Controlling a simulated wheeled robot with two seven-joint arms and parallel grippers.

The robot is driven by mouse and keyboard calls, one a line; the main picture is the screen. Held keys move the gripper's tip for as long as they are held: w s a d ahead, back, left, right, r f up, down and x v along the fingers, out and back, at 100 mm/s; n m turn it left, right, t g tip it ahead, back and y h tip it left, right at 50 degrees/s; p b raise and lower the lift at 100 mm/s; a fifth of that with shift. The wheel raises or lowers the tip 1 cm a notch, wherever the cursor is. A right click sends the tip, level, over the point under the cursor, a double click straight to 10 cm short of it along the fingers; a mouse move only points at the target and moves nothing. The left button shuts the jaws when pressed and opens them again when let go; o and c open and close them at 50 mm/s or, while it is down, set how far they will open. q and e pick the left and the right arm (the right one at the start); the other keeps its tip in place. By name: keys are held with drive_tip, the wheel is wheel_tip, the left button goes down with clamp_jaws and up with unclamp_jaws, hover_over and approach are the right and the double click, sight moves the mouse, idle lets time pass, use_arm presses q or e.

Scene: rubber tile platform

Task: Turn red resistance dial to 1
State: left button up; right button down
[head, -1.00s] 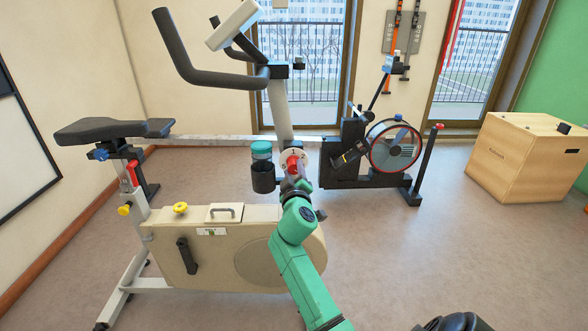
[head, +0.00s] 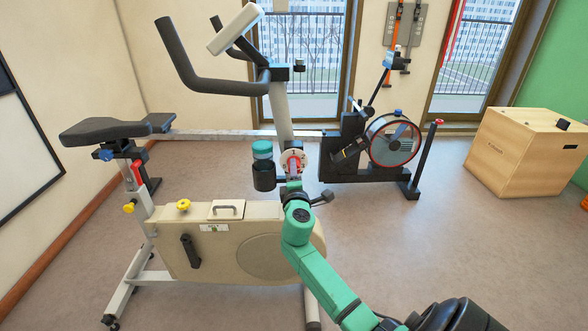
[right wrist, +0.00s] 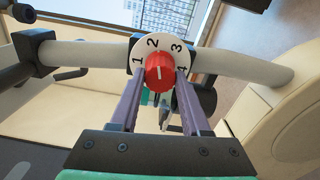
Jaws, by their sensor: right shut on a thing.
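The red resistance dial (right wrist: 160,72) sits on a round white plate (right wrist: 137,44) numbered 1 to 4, on the exercise bike's grey post. In the right wrist view a pale pointer mark shows on its face; I cannot tell surely which number it faces. My right gripper (right wrist: 158,82) has one finger on each side of the dial and is shut on it. In the head view the dial (head: 292,163) is partly covered by my right gripper (head: 293,178), which reaches it from the front. My left gripper is not in view.
A cup holder (head: 264,178) with a teal-lidded bottle (head: 262,150) is close left of the dial. The bike's seat (head: 112,131) is at left and its handlebar (head: 180,55) above. Another exercise machine (head: 385,145) and a wooden box (head: 525,150) stand behind. Floor at right is clear.

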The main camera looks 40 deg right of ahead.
drive_tip(key=shift+d+r+n+p, duration=0.15)
drive_tip(key=shift+n+p, duration=0.2)
drive_tip(key=shift+n, duration=0.65)
drive_tip(key=shift+c, duration=1.9)
unclamp_jaws()
drive_tip(key=v, duration=1.4)
drive_tip(key=shift+s+a+b, duration=0.2)
drive_tip(key=shift+b, duration=0.15)
